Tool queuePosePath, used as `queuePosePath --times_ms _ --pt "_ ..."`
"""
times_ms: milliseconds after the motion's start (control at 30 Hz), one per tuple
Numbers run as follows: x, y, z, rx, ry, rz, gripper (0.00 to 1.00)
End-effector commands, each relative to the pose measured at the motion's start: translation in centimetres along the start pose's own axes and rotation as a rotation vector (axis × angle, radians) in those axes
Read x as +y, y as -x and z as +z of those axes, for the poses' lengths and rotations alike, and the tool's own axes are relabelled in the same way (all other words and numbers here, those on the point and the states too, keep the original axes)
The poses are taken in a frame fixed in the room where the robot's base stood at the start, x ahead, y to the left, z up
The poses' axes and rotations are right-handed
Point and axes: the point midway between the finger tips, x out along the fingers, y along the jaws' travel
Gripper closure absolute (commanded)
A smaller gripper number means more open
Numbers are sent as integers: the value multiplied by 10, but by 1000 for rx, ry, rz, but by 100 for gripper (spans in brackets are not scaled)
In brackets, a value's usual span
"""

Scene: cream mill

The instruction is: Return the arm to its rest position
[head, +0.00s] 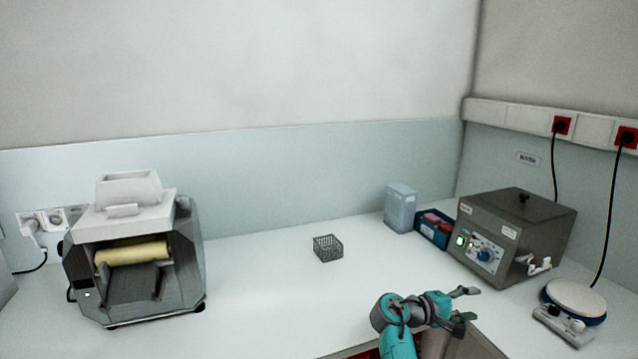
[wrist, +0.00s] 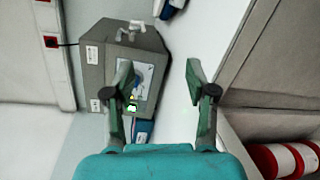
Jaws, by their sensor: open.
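My arm is teal and grey and rises at the lower right of the head view. My gripper (head: 466,304) is at its end, over the front edge of the white bench (head: 260,285), in front of the grey box-shaped device. In the wrist view my gripper (wrist: 163,92) has its two fingers spread wide apart. Nothing is held between them. Past the fingers the grey device with a dial (wrist: 122,60) shows turned on its side.
A roller machine (head: 135,250) stands at the left. A wire basket (head: 328,248) sits mid-bench. A pale blue box (head: 400,208), a blue bin (head: 433,230), the grey device (head: 510,237) and a round-plate device (head: 575,300) stand at the right. Red-and-white rolls (wrist: 285,160) lie below the bench.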

Motion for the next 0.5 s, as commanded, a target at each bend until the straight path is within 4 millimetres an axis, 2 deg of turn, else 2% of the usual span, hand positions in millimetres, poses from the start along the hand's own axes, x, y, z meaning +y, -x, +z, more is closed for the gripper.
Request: queuePosePath --times_ms 267,433,500 --pt "-50 0 -1 86 -4 -18 44" --pt "-94 3 0 167 -15 -40 44" --pt "-119 6 3 211 -21 -54 44"
